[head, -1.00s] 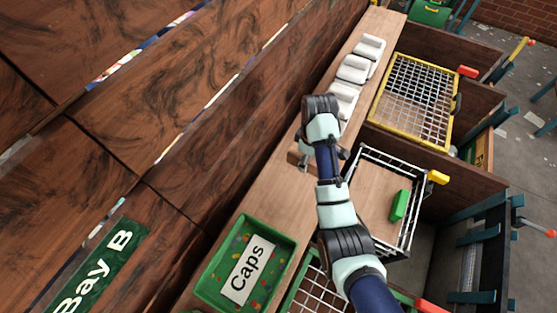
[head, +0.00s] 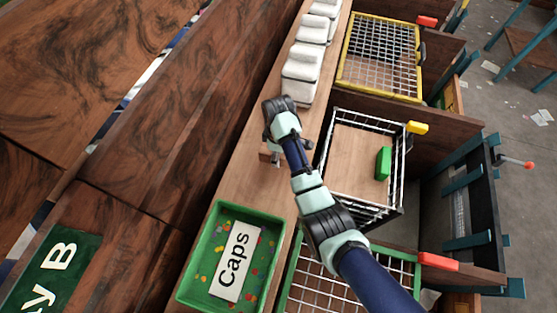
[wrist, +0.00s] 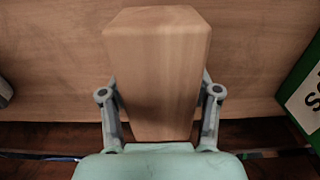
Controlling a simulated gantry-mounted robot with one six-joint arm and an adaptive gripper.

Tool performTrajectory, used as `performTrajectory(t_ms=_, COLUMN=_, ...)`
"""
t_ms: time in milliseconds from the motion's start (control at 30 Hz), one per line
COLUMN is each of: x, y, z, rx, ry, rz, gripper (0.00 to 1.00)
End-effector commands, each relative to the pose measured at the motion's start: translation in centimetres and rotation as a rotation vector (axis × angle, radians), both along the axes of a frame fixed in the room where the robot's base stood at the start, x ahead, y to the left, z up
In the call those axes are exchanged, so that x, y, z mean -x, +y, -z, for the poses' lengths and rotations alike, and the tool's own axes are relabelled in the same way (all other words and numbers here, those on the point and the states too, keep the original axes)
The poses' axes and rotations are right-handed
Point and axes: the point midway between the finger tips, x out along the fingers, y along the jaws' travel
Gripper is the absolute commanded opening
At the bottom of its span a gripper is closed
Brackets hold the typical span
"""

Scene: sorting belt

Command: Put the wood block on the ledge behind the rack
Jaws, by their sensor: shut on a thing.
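The wood block (wrist: 158,65) is pale brown and fills the middle of the wrist view, held between both fingers of my gripper (wrist: 160,95). In the head view my gripper (head: 277,158) is over the wooden ledge (head: 251,181), and only a small end of the block (head: 264,156) shows beside it. The white wire rack (head: 368,118) stands just right of the ledge, with a green block (head: 383,163) inside. I cannot tell whether the held block touches the ledge.
A green Caps tray (head: 203,270) sits on the ledge nearer me. Several white items (head: 301,68) line the ledge's far part. A dark wooden wall (head: 190,130) borders its left side. A yellow-rimmed basket (head: 345,50) is beyond the rack; a green-rimmed one (head: 380,257) is nearer.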

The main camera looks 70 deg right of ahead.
Motion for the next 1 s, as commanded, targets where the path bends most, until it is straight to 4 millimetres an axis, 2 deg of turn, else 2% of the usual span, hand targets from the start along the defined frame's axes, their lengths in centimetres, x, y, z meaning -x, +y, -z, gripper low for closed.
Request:
performTrajectory(t_ms=267, x=0.0, y=0.0, z=4.0, rx=-0.001, ry=0.001, rz=0.000, gripper=0.18)
performTrajectory(t_ms=667, x=0.0, y=0.0, z=4.6, rx=0.001, ry=-0.001, rz=0.000, gripper=0.18)
performTrajectory(t_ms=700, x=0.0, y=0.0, z=4.5, rx=0.001, ry=0.000, rz=0.000, gripper=0.69)
performTrajectory(t_ms=800, x=0.0, y=0.0, z=4.5, rx=0.000, ry=0.000, rz=0.000, gripper=0.85)
performTrajectory(t_ms=1000, x=0.0, y=0.0, z=4.5, rx=0.000, ry=0.000, rz=0.000, gripper=0.87)
